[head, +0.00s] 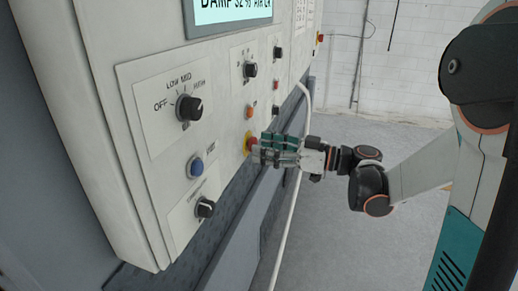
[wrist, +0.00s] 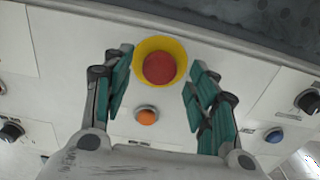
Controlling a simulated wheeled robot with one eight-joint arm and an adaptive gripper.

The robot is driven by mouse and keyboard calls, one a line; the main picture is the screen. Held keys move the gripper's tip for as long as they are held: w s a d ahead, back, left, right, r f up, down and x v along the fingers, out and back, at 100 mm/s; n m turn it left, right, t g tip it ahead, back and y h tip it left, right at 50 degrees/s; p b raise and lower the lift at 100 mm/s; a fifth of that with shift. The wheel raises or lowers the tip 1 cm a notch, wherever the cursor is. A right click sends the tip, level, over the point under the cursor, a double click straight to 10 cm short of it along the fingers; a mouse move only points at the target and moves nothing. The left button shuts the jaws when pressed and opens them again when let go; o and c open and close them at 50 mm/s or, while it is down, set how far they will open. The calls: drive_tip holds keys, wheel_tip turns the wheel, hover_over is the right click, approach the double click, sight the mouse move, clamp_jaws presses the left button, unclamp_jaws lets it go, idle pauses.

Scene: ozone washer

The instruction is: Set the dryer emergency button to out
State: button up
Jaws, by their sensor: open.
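The emergency button is a red mushroom head (wrist: 159,68) on a yellow collar (wrist: 181,49), near the top middle of the wrist view. In the head view the button (head: 250,144) shows at the panel's lower edge, partly hidden by my gripper. My gripper (wrist: 158,80) is open, with one teal-padded finger on each side of the button. In the head view my gripper (head: 262,150) reaches the panel from the right. Both fingers look apart from the red head in the wrist view. Whether the button is in or out cannot be told.
An orange button (wrist: 147,116) sits close to the red one, between the fingers. A blue button (head: 196,167) and several black knobs, one large (head: 190,107), stand out from the panel. A display (head: 232,12) is above. Open floor (head: 350,240) lies to the right.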

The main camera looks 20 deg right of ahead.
drive_tip(key=shift+x, duration=1.2)
clamp_jaws()
drive_tip(key=shift+s+d, duration=0.35)
drive_tip(key=shift+d, duration=0.15)
unclamp_jaws()
drive_tip(key=v, duration=1.2)
